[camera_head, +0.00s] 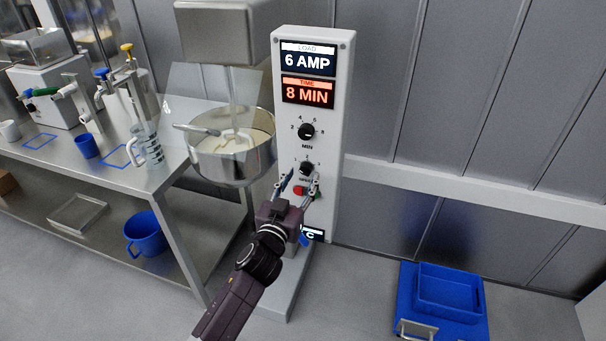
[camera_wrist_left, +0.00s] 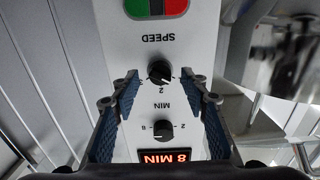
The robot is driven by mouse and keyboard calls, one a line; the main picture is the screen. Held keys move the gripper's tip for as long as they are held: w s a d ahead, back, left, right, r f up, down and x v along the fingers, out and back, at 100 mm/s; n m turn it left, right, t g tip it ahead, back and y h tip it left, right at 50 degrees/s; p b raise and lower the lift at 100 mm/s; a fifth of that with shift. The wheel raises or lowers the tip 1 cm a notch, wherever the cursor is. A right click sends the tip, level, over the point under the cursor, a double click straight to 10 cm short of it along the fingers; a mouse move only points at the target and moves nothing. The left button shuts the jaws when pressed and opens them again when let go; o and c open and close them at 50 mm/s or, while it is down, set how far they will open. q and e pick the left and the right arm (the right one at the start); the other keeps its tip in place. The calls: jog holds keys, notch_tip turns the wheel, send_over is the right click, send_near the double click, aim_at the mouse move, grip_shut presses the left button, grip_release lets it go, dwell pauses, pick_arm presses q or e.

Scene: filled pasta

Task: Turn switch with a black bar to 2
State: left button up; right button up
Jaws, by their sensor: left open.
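The black speed knob (camera_head: 306,168) sits on the white control panel (camera_head: 335,120), with marks 1, 2 and 3 around it. In the left wrist view the panel looks upside down, and this knob (camera_wrist_left: 158,72) lies between my fingertips. Where its pointer stands is too small to tell surely. Another black knob, marked MIN (camera_head: 307,131), is above it. My left gripper (camera_head: 300,183) is open, its fingers on either side of the speed knob in the wrist view (camera_wrist_left: 160,80). Whether they touch it cannot be told. My right gripper is not in view.
Red and green buttons (camera_wrist_left: 157,7) are just below the speed knob on the panel. A steel mixing bowl (camera_head: 232,158) stands left of the panel. A steel table (camera_head: 150,180) is farther left. Blue bins (camera_head: 440,298) are on the floor at right.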

pick_arm(q)
jog(key=shift+x, duration=0.95)
grip_shut()
jog(key=shift+f+m, duration=0.1)
jog(key=shift+m, duration=0.2)
jog(key=m, duration=0.5)
jog(key=shift+m, duration=0.3)
jog(key=m, duration=0.5)
jog(key=shift+a, duration=0.1)
jog(key=shift+m, duration=0.4)
